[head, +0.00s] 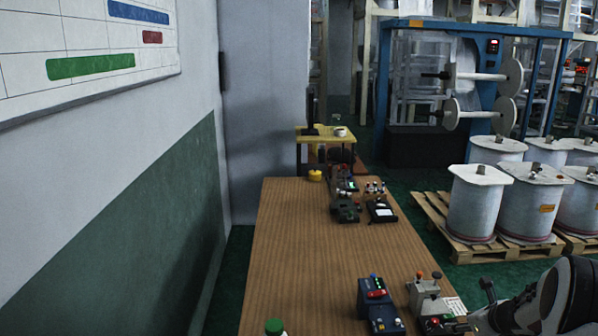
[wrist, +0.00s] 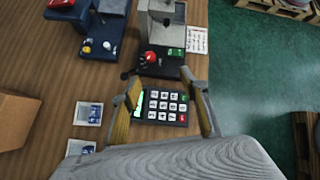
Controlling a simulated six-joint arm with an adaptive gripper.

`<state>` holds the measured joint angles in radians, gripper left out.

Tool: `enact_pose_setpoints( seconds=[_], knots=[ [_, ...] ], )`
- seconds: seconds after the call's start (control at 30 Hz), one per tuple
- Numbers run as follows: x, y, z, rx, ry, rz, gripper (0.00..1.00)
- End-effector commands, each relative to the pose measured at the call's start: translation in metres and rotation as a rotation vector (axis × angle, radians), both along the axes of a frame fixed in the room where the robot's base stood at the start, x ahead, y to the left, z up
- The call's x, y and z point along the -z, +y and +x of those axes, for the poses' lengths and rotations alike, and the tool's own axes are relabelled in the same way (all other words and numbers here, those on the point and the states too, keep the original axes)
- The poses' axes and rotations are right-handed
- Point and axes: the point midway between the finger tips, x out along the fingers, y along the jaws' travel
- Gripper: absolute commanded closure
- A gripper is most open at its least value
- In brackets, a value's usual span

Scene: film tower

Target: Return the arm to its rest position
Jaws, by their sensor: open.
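My gripper (wrist: 168,118) is open in the wrist view, its two fingers spread above the table, with nothing seen between them but the things below. A dark keypad device (wrist: 164,106) with white, red and green keys shows beyond and between the fingertips. In the head view my arm (head: 545,300) reaches in from the lower right corner. The gripper end is near the table's right edge, beside a grey device, and its fingertips are hard to make out there.
A wooden table (head: 300,240) bears a blue device (head: 375,298), a grey device (head: 425,293) with a red knob, and more instruments (head: 345,205) farther back. A brown box (wrist: 15,120) lies left of my gripper. Pallets with large white drums (head: 478,200) stand right. The table's middle is clear.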

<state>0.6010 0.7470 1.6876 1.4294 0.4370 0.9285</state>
Motion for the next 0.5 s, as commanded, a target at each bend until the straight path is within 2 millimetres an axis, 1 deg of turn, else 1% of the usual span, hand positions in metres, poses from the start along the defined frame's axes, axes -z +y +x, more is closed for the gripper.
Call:
enact_pose_setpoints(
  seconds=[0.03, 0.07, 0.2, 0.27, 0.5],
  knots=[
    [0.008, 0.009, -0.008, -0.066, 0.019, -0.024, 0.56],
    [0.011, 0.015, -0.013, -0.109, 0.030, -0.041, 0.56],
    [0.011, 0.040, -0.035, -0.307, 0.060, -0.128, 0.56],
    [0.007, 0.052, -0.044, -0.399, 0.068, -0.167, 0.56],
    [-0.022, 0.107, -0.085, -0.772, 0.080, -0.332, 0.56]
  ],
)
